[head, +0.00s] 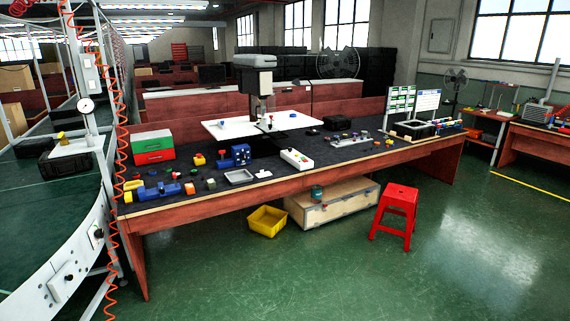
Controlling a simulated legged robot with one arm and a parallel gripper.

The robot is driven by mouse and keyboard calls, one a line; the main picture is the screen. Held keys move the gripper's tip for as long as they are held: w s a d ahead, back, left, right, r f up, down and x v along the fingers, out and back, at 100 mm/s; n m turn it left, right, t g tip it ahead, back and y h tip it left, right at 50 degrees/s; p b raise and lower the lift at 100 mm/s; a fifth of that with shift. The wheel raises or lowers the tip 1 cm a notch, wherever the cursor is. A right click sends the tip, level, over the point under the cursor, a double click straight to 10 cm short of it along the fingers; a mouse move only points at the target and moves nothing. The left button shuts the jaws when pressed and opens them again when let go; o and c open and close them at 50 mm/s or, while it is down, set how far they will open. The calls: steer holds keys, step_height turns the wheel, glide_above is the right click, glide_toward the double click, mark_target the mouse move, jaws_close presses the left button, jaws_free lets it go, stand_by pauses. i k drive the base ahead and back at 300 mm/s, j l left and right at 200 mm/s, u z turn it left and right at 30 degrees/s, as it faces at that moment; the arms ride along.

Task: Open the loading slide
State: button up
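No part is clearly recognisable as the loading slide. A flat white board (228,129) lies on the long workbench (330,172), under a grey-headed machine (255,62) on an upright column. I cannot tell whether the board slides or where it stands in its travel. A small white platform (75,148) juts out by the curved conveyor (40,205) at the left; a small yellow item sits by it. My gripper is not in view.
A red-and-green case (153,146), blue vises and small coloured parts sit on the bench. A yellow bin (267,221), a wooden crate (330,202) and a red stool (396,215) stand on the floor. A red coiled hose hangs at the left. The green floor at the front right is clear.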

mark_target(268, 128)
steer(key=i, duration=4.15)
steer(key=i+u, duration=0.15)
steer(key=i, duration=0.3)
steer(key=i+l+u, duration=0.15)
steer(key=i, duration=0.3)
steer(key=i+l+u, duration=0.15)
steer(key=i, duration=0.35)
